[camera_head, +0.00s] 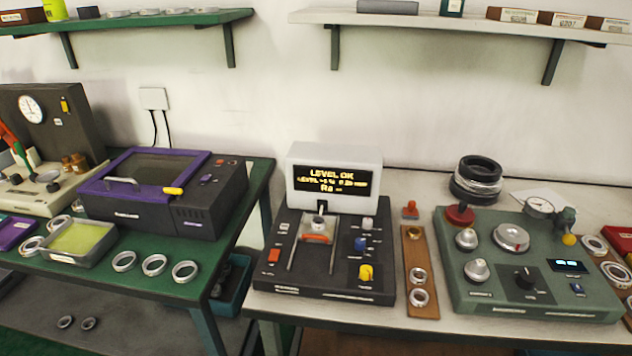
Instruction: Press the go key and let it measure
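The measuring device is a black unit (325,287) on the white table, with a white display box (334,160) at its back. Its lit screen (333,181) reads "LEVEL OK", a smaller line I cannot read fully, and "Ra" with a dash. A small ring-like part (318,221) sits by an orange block (317,238) between two rails. The key labels are too small to read, so I cannot tell which is go. Neither gripper is in view.
A wooden strip (412,260) with rings lies right of the device, then a green-grey gauge unit (525,270). A purple-lidded machine (150,190) and loose rings (154,265) are on the green table at left. Shelves (470,22) hang above.

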